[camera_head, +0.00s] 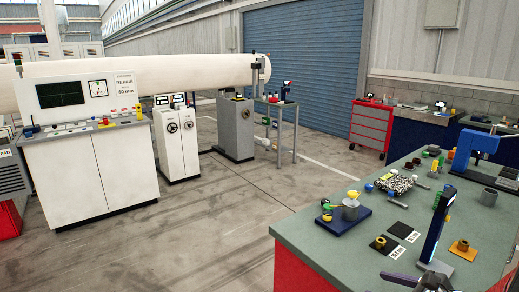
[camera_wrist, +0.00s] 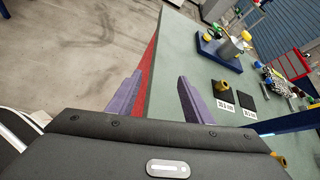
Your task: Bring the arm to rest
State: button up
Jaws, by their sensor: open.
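My gripper (camera_wrist: 160,77) shows in the wrist view with its two purple fingers spread apart and nothing between them. The fingers are over the left edge of the green-topped bench (camera_wrist: 168,60), with grey floor also in sight. In the head view, a purple finger and dark parts of my gripper (camera_head: 405,279) show at the bottom right, over the near part of the bench. Much of the arm is out of the picture.
On the bench, a brass spool (camera_head: 379,242) sits on a black pad beside an empty pad (camera_head: 398,229). A blue stand (camera_head: 437,228) rises close to my gripper. A blue base (camera_head: 336,222) carries a metal cup. Open floor (camera_head: 220,235) lies left.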

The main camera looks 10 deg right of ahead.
jog(key=s+a+r+n+g+y, duration=0.1)
jog(key=s+a+n+g, duration=0.15)
jog(key=a+n, duration=0.55)
jog(key=s+a+r+n+g+y, duration=0.1)
jog(key=a+r+n+g, duration=0.3)
jog(key=a, duration=0.6)
jog(key=s+a+r+n+h, duration=0.2)
jog(key=s+a+n+h, duration=0.3)
jog(key=n, duration=1.1)
jog(key=s, duration=0.3)
jog(key=shift+s+a+r+t, duration=0.15)
jog(key=shift+a+r+t, duration=0.2)
jog(key=shift+a, duration=0.05)
